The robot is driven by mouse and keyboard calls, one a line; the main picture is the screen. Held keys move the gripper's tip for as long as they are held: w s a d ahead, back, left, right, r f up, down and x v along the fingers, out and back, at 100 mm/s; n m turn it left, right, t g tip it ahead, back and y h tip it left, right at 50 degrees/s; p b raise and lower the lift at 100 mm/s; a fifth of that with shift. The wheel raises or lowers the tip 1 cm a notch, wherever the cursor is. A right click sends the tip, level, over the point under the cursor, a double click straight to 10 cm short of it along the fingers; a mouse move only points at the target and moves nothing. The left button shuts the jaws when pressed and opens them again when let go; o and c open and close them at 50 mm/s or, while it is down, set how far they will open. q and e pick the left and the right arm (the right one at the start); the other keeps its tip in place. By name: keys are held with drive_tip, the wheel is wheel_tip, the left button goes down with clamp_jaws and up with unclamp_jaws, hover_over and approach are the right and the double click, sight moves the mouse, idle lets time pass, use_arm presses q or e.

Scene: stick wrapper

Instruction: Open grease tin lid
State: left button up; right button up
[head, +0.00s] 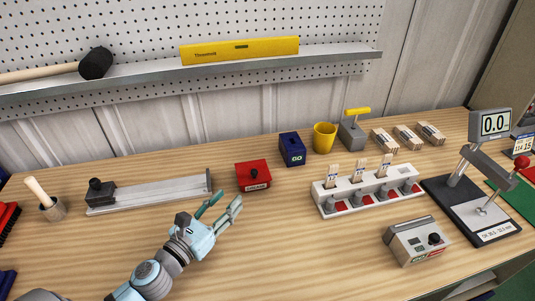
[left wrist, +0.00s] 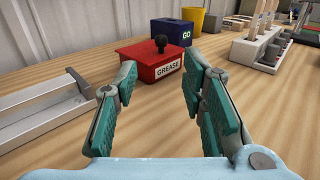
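The grease tin (head: 254,178) is a red box with a black knob on its lid and a "GREASE" label on its front. It stands on the wooden bench, left of the blue box, with its lid on. In the left wrist view the tin (left wrist: 151,65) is straight ahead, beyond the fingertips. My left gripper (head: 226,203) is open and empty, in front of the tin and apart from it. Its teal-padded fingers (left wrist: 159,85) are spread wide in the left wrist view. My right gripper is not in view.
A grey slide fixture (head: 150,193) lies left of the tin. A blue "GO" box (head: 292,149) and a yellow cup (head: 324,137) stand behind right. A white rack (head: 368,190) with sticks and a control box (head: 416,241) are further right. The front middle of the bench is clear.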

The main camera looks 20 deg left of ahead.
sight(254, 170)
use_arm(q)
drive_tip(key=r+p, duration=0.1)
drive_tip(key=p, duration=0.1)
drive_tip(key=w+r+p, duration=0.1)
drive_tip(key=p, duration=0.1)
drive_tip(key=shift+d+r+p, duration=0.1)
drive_tip(key=shift+r+p, duration=0.05)
drive_tip(key=shift+p, duration=0.25)
drive_tip(key=shift+w+d+r+p, duration=0.1)
drive_tip(key=shift+w+d+p, duration=0.05)
drive_tip(key=shift+w+p, duration=0.35)
drive_tip(key=shift+w+d+p, duration=0.1)
drive_tip(key=shift+w+p, duration=0.3)
drive_tip(key=shift+w, duration=0.2)
drive_tip(key=w, duration=0.3)
drive_tip(key=w+f, duration=0.1)
drive_tip(key=w, duration=0.2)
drive_tip(key=w+d+f, duration=0.1)
drive_tip(key=w, duration=0.2)
drive_tip(key=shift+w, duration=0.2)
drive_tip(key=shift+s+d+r, duration=0.1)
drive_tip(key=shift+r, duration=0.05)
clamp_jaws()
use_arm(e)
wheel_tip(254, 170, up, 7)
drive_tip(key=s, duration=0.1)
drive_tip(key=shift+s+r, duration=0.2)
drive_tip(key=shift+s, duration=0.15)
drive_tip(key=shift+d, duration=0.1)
